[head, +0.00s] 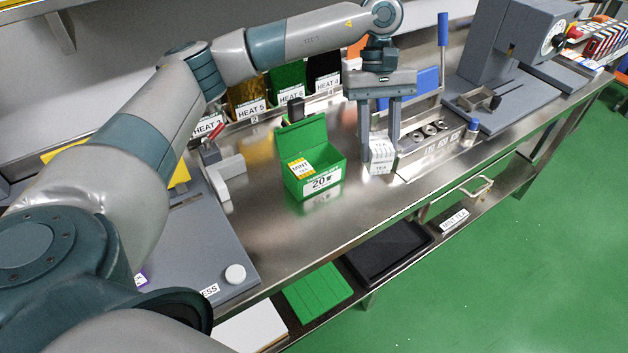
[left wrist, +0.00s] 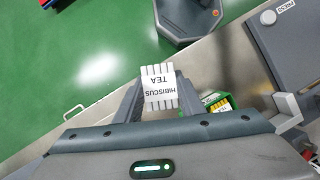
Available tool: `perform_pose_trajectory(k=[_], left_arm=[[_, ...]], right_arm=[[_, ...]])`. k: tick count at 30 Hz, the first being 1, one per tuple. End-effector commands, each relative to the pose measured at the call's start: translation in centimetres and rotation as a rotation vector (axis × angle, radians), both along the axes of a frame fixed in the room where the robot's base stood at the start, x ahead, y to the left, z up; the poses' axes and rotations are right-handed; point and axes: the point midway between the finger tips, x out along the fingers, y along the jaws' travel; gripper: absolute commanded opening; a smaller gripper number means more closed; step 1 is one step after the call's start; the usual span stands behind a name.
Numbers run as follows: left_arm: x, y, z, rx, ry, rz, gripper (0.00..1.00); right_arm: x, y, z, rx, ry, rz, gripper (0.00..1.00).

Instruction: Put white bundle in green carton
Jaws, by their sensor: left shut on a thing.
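The white bundle (head: 381,154) is a stack of white tea packets. In the left wrist view its label reads "HIBISCUS TEA" (left wrist: 160,88). My left gripper (head: 380,150) is shut on it, one finger on each side, to the right of the green carton. The green carton (head: 322,186) stands on the steel bench with its lid raised at the back and "20#" on its front. A yellow and white mint packet (head: 300,168) lies inside at its left. In the left wrist view the carton (left wrist: 222,103) is partly hidden behind my gripper. My right gripper is not in view.
A metal rack with round holes (head: 430,140) stands right of the bundle. A grey press base (head: 195,250) lies at the left. HEAT-labelled bins (head: 290,95) line the back. Bare steel bench (head: 350,225) lies in front of the carton.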

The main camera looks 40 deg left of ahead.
Motion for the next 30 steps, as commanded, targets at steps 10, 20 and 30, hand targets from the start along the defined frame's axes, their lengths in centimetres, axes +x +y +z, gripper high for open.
perform_pose_trajectory(k=[10,20,30], left_arm=[[4.3,2.6,2.8,0.001,0.0,0.389,0.1],[4.3,2.7,2.9,0.003,0.0,0.397,0.1],[3.9,5.8,1.3,0.005,0.003,0.401,0.1]], right_arm=[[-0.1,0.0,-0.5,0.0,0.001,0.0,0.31],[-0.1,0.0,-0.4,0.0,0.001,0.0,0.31],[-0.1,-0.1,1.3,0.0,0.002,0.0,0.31]])
